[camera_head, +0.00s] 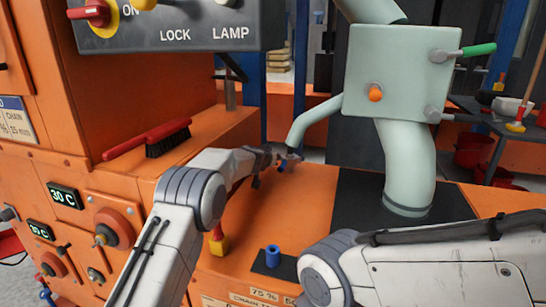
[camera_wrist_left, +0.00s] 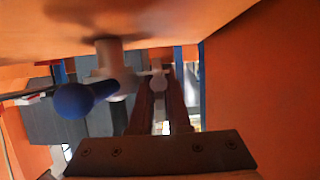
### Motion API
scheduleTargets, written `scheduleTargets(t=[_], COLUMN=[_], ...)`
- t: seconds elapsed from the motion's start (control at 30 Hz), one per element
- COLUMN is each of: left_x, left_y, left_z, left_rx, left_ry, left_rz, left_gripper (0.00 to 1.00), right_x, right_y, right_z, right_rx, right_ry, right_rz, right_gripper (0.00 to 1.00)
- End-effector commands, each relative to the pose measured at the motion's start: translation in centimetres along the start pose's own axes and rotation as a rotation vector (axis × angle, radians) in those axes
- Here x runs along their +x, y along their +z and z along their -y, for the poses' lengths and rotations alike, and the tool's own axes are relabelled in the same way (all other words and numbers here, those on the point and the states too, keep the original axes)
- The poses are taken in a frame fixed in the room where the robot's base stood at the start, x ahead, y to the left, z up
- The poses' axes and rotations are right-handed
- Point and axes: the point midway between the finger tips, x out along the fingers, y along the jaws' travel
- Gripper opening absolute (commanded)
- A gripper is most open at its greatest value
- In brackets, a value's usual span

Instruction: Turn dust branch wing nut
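A pale green dust branch pipe (camera_head: 310,120) bends down from the green box (camera_head: 398,72) toward the orange deck. A small blue part shows at its low end (camera_head: 284,165). My left gripper (camera_head: 270,165) is close beside that end, low over the deck. In the left wrist view, its two dark fingers (camera_wrist_left: 161,90) stand a little apart. A small pale piece (camera_wrist_left: 157,80), possibly the wing nut, shows between or just beyond their tips; contact is unclear. A blue round knob (camera_wrist_left: 85,99) on a pale fitting is beside the fingers. My right gripper is out of view.
An orange cabinet (camera_head: 40,160) with dials stands at the left, and a red-handled brush (camera_head: 150,140) lies on its ledge. A blue cylinder (camera_head: 272,256) stands on a dark plate in front. A thick green pipe (camera_head: 408,165) stands right of the branch.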

Motion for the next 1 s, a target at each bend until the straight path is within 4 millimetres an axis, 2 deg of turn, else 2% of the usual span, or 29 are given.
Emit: scheduleTargets(t=[0.27,0.7,1.0], left_x=[0.0,0.1,-0.1], left_y=[0.0,0.2,-0.1], left_z=[0.1,0.3,0.3], left_rx=[-0.014,-0.316,-0.346], left_ry=[0.005,0.129,0.142], left_rz=[-0.001,-0.005,-0.001], left_gripper=[0.0,0.0,0.0], right_x=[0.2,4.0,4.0], right_y=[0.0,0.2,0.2], right_z=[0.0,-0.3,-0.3], right_rx=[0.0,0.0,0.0], right_ry=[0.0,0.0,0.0], right_rz=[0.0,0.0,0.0], right_gripper=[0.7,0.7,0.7])
